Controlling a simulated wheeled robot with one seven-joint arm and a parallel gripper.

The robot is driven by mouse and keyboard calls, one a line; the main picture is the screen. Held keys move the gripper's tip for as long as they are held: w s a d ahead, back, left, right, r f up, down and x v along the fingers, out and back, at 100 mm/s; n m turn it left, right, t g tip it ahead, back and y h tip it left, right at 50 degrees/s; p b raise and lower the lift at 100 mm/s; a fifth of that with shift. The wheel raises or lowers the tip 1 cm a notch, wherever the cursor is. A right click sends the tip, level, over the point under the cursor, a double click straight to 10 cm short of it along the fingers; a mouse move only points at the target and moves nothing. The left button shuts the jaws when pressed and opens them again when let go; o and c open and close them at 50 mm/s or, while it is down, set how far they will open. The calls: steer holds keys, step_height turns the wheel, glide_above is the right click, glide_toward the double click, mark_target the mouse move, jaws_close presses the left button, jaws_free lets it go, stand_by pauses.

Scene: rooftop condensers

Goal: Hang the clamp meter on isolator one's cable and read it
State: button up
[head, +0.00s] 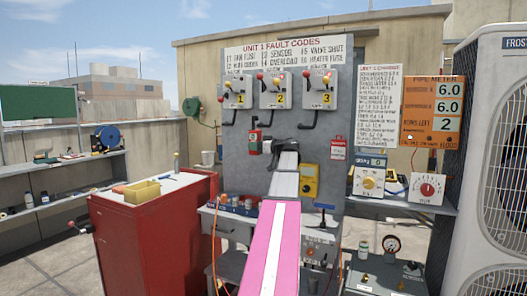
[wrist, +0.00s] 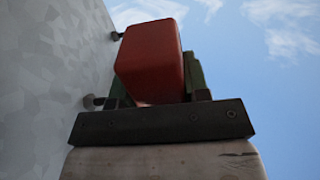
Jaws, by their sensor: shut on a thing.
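The isolator panel (head: 341,100) carries isolator one (head: 237,92), marked with a yellow 1, at its upper left. A short black cable (head: 229,118) bends down from under it. My gripper (head: 264,146) is in front of the panel, below and right of that cable and apart from it. It is shut on a red block with dark green parts (head: 254,140), which seems to be the clamp meter. The red block (wrist: 150,60) fills the middle of the wrist view. Its display and any clamp opening are hidden. A yellow meter-like box (head: 309,180) is at the panel, right of my arm.
Isolators two (head: 277,91) and three (head: 320,91) sit to the right with their own black cables. A grey bench (head: 232,222) stands below the panel. A red cabinet (head: 150,235) is at left, a large condenser (head: 490,150) at right. An orange board (head: 433,110) shows numbers.

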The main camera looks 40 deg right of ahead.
steer(key=w+d+f, duration=0.3)
steer(key=w+d, duration=0.1)
steer(key=d, duration=0.4)
steer(key=shift+f, duration=0.3)
steer(key=o, duration=1)
steer(key=shift+o, duration=0.2)
